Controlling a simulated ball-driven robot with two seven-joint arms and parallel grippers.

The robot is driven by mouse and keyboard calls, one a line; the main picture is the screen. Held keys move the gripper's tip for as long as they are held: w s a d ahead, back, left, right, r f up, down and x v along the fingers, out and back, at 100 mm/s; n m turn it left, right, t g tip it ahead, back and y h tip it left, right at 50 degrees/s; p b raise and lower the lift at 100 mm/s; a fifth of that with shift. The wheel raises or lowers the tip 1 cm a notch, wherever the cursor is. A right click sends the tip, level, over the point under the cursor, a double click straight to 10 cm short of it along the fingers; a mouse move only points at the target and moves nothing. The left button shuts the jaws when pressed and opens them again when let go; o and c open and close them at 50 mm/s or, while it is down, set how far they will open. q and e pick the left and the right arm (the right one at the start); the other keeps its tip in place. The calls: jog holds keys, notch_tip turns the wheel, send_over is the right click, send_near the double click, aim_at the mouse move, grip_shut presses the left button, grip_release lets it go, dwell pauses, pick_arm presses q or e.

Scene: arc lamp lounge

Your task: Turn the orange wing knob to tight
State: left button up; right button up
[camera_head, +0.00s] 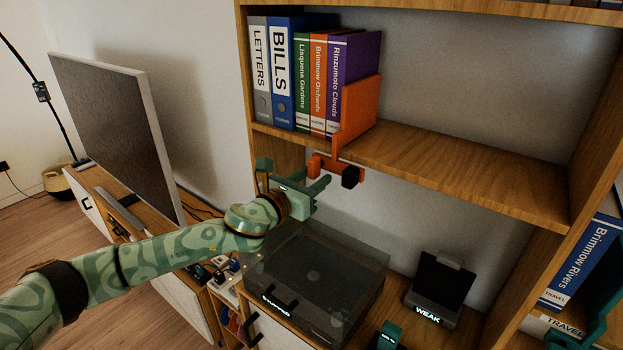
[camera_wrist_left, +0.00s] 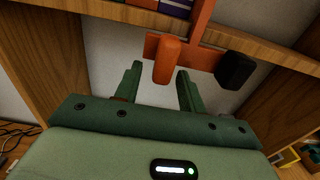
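An orange clamp bracket (camera_head: 337,158) is fixed at the front edge of the wooden shelf; it also shows in the left wrist view (camera_wrist_left: 202,22). Its orange wing knob (camera_head: 314,165) hangs below the shelf edge, upright in the left wrist view (camera_wrist_left: 168,60). A black knob (camera_head: 351,177) sits to its right, also in the left wrist view (camera_wrist_left: 235,70). My left gripper (camera_head: 306,180) is open, below and in front of the orange knob. In the left wrist view its fingers (camera_wrist_left: 159,76) stand apart on either side of the knob, with gaps visible.
Binders and books (camera_head: 310,85) stand on the shelf against an orange bookend (camera_head: 360,108). Below are a turntable with a dark clear lid (camera_head: 315,275) and a dark stand with a display reading WEAK (camera_head: 440,285). A television (camera_head: 115,130) stands at left. The shelf's right half is bare.

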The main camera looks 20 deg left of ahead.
aim_at(330, 167)
pick_arm(q)
grip_shut()
dwell(0.3)
jog(key=n+p, duration=0.2)
jog(key=n, duration=0.1)
jog(key=d+n+p, duration=0.1)
jog(key=shift+s+r+n, duration=0.2)
jog(key=shift+r+n, duration=0.05)
jog(key=shift+n, duration=0.05)
jog(key=n+p, duration=0.1)
jog(key=n, duration=0.2)
jog(key=n+p, duration=0.2)
jog(key=n, duration=0.1)
jog(key=d+r+n+p, duration=0.1)
jog(key=n+p, duration=0.1)
jog(key=n, duration=0.1)
jog(key=shift+s+r, duration=0.1)
jog(key=shift+s, duration=0.1)
jog(key=n+p, duration=0.1)
jog(key=n, duration=0.1)
jog(key=n+p, duration=0.1)
jog(key=n, duration=0.1)
jog(key=shift+r+p, duration=0.3)
jog(key=shift+p, duration=0.1)
jog(key=shift+n, duration=0.3)
